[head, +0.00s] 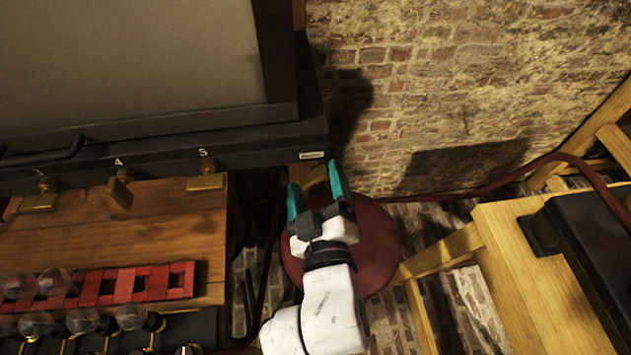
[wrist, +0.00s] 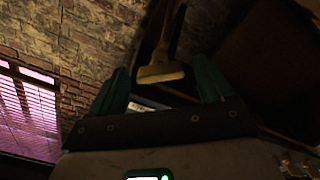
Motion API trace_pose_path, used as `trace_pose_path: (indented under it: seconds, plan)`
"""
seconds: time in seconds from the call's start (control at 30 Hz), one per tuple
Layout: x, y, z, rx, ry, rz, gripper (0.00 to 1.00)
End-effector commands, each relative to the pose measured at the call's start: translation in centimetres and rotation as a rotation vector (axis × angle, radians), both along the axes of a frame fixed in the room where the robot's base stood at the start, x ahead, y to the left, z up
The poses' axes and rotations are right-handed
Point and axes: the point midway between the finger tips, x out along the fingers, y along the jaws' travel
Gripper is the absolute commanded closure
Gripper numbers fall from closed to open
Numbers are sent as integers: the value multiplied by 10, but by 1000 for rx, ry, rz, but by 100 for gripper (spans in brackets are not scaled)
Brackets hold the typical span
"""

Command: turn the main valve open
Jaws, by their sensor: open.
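A brass T-shaped handle (wrist: 160,74), which looks like the main valve, shows between my fingers in the wrist view. Its crossbar lies nearly level across the picture and its stem runs up. My gripper (head: 314,180) has teal fingers and is open, below the corner of a black frame in the head view. A yellowish-brown piece (head: 308,176) shows between the fingers there; I cannot tell if it is the same handle. In the wrist view my gripper (wrist: 160,80) straddles the handle in the picture; contact cannot be seen.
Numbered brass taps, such as tap 5 (head: 206,177), sit under the black frame (head: 250,150) at left. A dark red round object (head: 378,245) lies behind my wrist. A wooden bench (head: 530,290) is at right. A brick wall (head: 450,100) stands behind.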

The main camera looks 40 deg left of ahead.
Motion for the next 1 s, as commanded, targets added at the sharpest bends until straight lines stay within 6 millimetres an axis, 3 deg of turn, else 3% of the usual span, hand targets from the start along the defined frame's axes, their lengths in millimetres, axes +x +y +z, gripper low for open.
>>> trace_pose_path:
  seconds: [0.37, 0.9, 1.0]
  plan:
    - [3, 4, 0, 0, 0, 0, 19]
    - [3, 4, 0, 0, 0, 0, 70]
    - [3, 4, 0, 0, 0, 0, 75]
